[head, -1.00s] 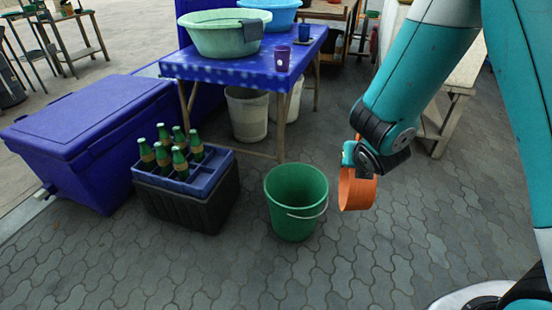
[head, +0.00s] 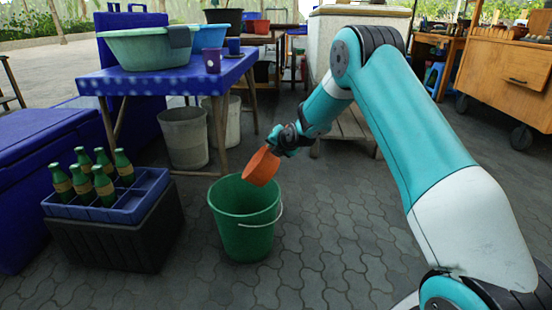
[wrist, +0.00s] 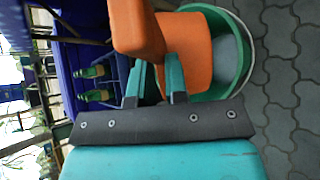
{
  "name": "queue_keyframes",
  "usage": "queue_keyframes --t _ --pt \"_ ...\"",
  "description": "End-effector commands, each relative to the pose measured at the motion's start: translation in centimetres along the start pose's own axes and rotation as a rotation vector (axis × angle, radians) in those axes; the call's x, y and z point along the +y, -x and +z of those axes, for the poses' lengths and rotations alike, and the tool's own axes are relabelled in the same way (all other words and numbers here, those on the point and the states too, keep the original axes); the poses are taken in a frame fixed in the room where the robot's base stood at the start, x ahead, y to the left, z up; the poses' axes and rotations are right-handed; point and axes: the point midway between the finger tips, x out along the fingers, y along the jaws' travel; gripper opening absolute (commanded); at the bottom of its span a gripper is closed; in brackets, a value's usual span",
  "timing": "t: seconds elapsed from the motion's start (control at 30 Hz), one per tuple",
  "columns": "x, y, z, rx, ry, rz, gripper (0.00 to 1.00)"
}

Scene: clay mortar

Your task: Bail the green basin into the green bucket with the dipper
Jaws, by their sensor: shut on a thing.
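The orange dipper (head: 262,167) is in my gripper (head: 281,143), which is shut on it.
A blue-topped crate (head: 128,213) with several green bottles stands left of the bucket. A blue cooler (head: 40,150) is farther left. The blue table (head: 172,82) holds a purple cup (head: 212,62) and a blue basin (head: 209,38). White buckets (head: 184,138) stand beneath it. Paving right of the bucket is clear.

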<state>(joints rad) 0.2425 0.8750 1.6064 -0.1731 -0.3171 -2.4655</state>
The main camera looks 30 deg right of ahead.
Motion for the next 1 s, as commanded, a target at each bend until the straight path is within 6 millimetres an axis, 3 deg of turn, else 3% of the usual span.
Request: queue_keyframes --t 0.5,1.0 --pt "-4.6 -0.9 -0.5 -0.004 -0.307 0.298 0.0" --pt "-4.7 -0.6 -0.3 -0.002 -0.357 0.351 0.0"
